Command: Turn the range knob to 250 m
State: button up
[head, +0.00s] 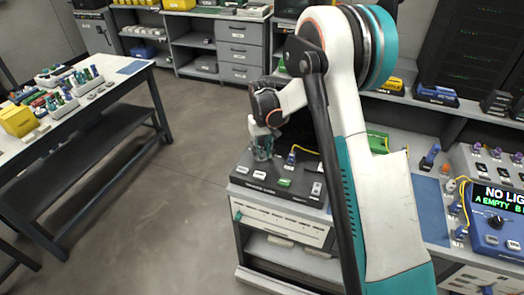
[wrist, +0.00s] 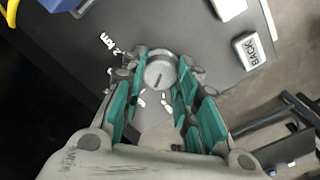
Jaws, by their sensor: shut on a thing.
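The range knob (wrist: 160,74) is a round grey knob with a dark pointer line, on the dark top panel of a device (wrist: 205,62). In the wrist view it sits between the fingertips of my gripper (wrist: 158,76), which is shut on it. White range marks lie around the knob; one reads roughly "2 km", and others are partly hidden by the fingers. In the head view my gripper (head: 262,150) points down at the left rear of the same dark device (head: 246,180); the knob is hidden there. I cannot read which mark the pointer faces.
A white button marked BACK (wrist: 249,48) is right of the knob. A yellow cable (head: 304,150) and a green item (head: 284,183) are on the device. A blue splicer-like machine (head: 490,235) stands at right. A bench (head: 110,85) with racks is at left; open floor lies between.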

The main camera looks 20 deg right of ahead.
aim_at(262, 152)
jog(key=n, duration=0.5)
jog(key=shift+n, duration=0.4)
dwell(0.3)
jog(key=o, duration=1.1)
notch_tip(262, 152, up, 12)
